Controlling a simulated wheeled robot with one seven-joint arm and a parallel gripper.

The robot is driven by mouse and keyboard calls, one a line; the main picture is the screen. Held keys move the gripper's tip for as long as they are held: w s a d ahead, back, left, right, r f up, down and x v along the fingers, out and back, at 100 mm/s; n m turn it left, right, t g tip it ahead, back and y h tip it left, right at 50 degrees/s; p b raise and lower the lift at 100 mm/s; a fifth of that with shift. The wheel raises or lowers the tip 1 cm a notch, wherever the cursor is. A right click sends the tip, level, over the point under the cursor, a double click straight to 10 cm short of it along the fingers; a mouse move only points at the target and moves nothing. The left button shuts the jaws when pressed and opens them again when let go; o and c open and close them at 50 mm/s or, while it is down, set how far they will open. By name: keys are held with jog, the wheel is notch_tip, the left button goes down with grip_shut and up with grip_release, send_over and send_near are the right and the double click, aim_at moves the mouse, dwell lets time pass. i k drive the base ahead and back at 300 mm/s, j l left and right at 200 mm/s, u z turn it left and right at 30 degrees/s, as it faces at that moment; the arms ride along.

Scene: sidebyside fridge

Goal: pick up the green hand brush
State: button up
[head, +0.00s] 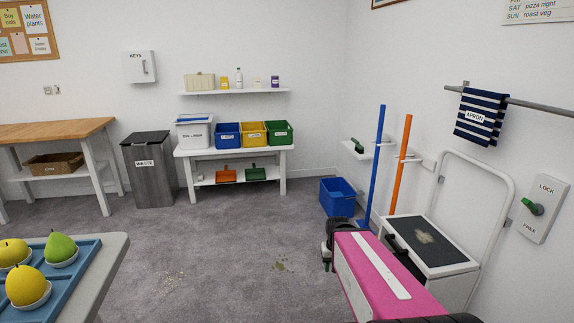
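A small green object with a dark end, which looks like the green hand brush (357,146), lies on a small white wall shelf at the right, left of the blue pole. Its details are too small to make out. My gripper (332,248) is the dark end of my pink and white arm, low and right of centre. It is well below and in front of the shelf, apart from the brush. Its fingers are too dark and small to read.
A green dustpan (256,173) and an orange dustpan (226,175) sit under a white bench (234,151). The middle floor is open, with crumbs and a stain.

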aim_at(359, 148)
jog(key=i+j+u, duration=0.3)
jog(key=i, duration=0.25)
jog(key=i+u, duration=0.3)
jog(key=i, duration=0.2)
jog(key=i+z, duration=0.15)
jog(key=i, duration=0.45)
jog(key=i+z, duration=0.2)
jog(key=i, duration=0.35)
jog(key=i+j+z, duration=0.15)
jog(key=i, duration=0.45)
